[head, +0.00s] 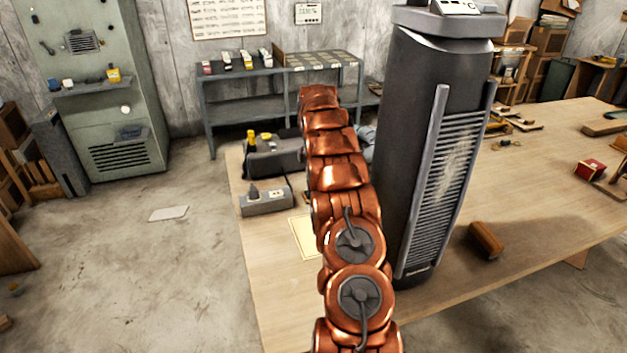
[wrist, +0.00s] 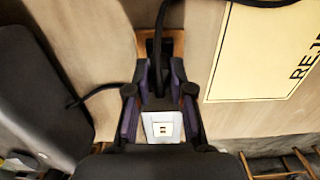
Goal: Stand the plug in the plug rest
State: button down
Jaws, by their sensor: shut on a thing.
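My gripper (wrist: 160,118) shows in the wrist view, with purple-sided fingers on both sides of the plug (wrist: 162,127). It is shut on the plug, whose pale square end with two small brass-coloured marks faces the camera. A black cable runs close by the fingers. A small orange-brown wooden piece (wrist: 176,44) lies behind the fingertips; I cannot tell whether it is the plug rest. In the head view my copper arm hides the gripper and the plug. A grey socket box (head: 266,203) with a dark piece on top stands at the table's left edge.
A tall dark heater (head: 435,150) stands on the table (head: 540,180) right of my arm. A dark bin (head: 272,160) with a yellow item is behind the socket box. A yellow sheet (wrist: 262,50) lies right of the gripper. A brown block (head: 486,241) lies right of the heater.

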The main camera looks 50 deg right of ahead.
jog(key=shift+f, duration=0.2)
jog(key=c, duration=0.9)
grip_release()
jog(key=shift+c, duration=0.2)
jog(key=shift+r, duration=0.15)
notch_tip(320, 180, up, 6)
jog(key=shift+w, duration=0.1)
jog(key=shift+r, duration=0.7)
